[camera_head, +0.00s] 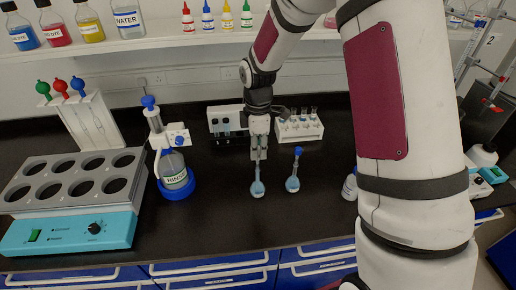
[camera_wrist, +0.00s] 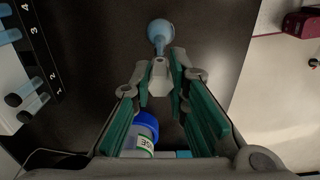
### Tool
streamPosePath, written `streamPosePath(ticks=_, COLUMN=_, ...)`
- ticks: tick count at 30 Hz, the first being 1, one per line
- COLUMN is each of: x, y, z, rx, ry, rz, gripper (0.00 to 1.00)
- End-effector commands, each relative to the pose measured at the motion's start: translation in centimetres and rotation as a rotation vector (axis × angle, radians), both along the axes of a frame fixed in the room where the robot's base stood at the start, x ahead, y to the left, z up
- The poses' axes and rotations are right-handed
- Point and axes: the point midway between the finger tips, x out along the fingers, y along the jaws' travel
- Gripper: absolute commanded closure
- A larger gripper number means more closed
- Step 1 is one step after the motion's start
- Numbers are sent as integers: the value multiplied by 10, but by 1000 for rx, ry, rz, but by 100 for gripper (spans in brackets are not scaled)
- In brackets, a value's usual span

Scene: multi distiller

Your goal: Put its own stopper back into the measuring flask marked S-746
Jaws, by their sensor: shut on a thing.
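In the head view, my gripper (camera_head: 259,157) points down over a small round flask (camera_head: 257,189) with pale blue liquid. The flask's thin neck reaches up to the fingertips. I cannot tell whether the held piece touches the neck. A second flask (camera_head: 293,184) with a blue stopper (camera_head: 298,151) stands upright to the right. No flask marking is readable.
A bottle in a blue ring (camera_head: 176,192) stands left. A block with round wells (camera_head: 75,215) fills the far left. A small bottle (camera_head: 350,187) stands right. The front bench is clear.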

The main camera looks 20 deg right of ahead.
Motion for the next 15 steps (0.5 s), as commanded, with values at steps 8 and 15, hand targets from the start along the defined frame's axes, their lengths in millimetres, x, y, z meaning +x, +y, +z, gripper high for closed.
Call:
streamPosePath(ticks=8, x=0, y=0, z=0, rx=0, ry=0, rz=0, gripper=96)
streamPosePath(ticks=15, x=0, y=0, z=-4, rx=0, ry=1, rz=0, gripper=96)
